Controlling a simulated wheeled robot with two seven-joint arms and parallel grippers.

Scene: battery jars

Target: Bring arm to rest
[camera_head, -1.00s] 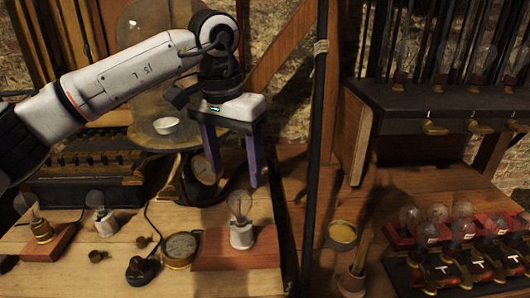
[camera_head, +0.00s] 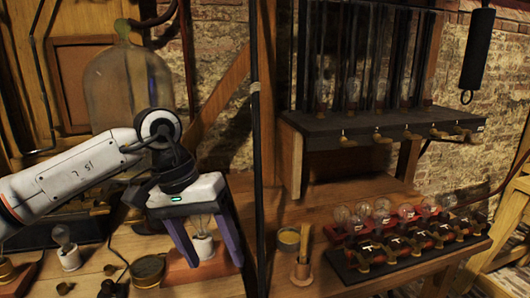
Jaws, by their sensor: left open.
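My left gripper (camera_head: 212,260) comes in from the left, with its arm low across the picture. It is open, its two dark purple fingers pointing down. A light bulb in a white socket (camera_head: 202,246) on a reddish wooden block (camera_head: 190,274) shows between the fingers; I cannot tell whether they are around it or nearer the camera. Nothing appears gripped. My right arm and gripper are not in view.
A dark vertical pole (camera_head: 258,150) stands right of the gripper. A large glass jar (camera_head: 125,85) stands behind the arm. Further right are a yellow-filled dish (camera_head: 289,240), a rack of bulbs (camera_head: 390,262) and a dark shelf (camera_head: 340,133) with glass jars.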

